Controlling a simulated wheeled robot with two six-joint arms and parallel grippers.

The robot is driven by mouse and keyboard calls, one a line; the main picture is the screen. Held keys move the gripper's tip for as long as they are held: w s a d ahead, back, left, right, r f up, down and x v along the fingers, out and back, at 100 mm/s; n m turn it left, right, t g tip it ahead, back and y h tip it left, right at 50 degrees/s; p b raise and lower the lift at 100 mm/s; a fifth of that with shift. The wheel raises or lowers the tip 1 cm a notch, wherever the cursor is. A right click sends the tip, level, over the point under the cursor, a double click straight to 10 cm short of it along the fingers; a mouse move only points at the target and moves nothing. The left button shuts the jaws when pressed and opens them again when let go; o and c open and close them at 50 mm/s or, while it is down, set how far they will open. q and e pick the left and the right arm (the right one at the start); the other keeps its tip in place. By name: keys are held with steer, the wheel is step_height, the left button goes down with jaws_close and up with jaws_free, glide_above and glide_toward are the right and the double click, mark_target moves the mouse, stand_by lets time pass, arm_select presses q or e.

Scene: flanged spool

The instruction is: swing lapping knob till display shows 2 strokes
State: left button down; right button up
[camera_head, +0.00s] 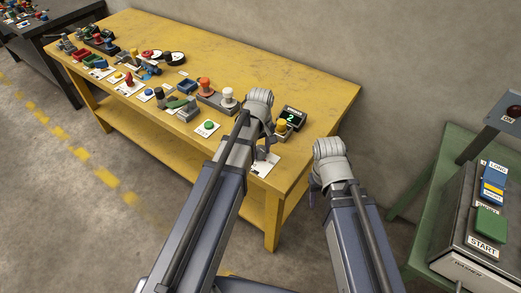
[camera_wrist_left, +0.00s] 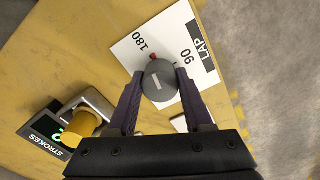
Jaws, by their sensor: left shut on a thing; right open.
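The lapping knob (camera_wrist_left: 158,81) is a dark grey round knob with a pale line on top and a small red mark beyond it. It stands on a white plate (camera_wrist_left: 137,45) marked LAP, 90 and 180 in the left wrist view. My left gripper (camera_wrist_left: 155,83) is shut on the knob, one finger on each side. In the head view my left arm hides the knob, and its gripper end (camera_head: 268,140) is over the table's near right corner. The strokes display (camera_head: 291,118) reads 2 in green; it also shows in the left wrist view (camera_wrist_left: 45,127). My right gripper (camera_head: 314,188) is open, largely hidden by its wrist.
The yellow table (camera_head: 320,92) holds several other knobs, buttons and levers to the left. A yellow knob (camera_wrist_left: 80,124) stands by the display. A green button (camera_head: 208,125) is left of my left arm. A green bench (camera_head: 440,165) with a control box stands at right.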

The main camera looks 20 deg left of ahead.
mark_target(261, 149)
arm_select(q)
steer(key=shift+n, duration=0.6)
steer(key=shift+c, duration=1.5)
jaws_free()
steer(key=shift+r, duration=0.1)
step_height(261, 149, up, 8)
steer(key=p, duration=0.8)
steer(key=shift+f, duration=0.2)
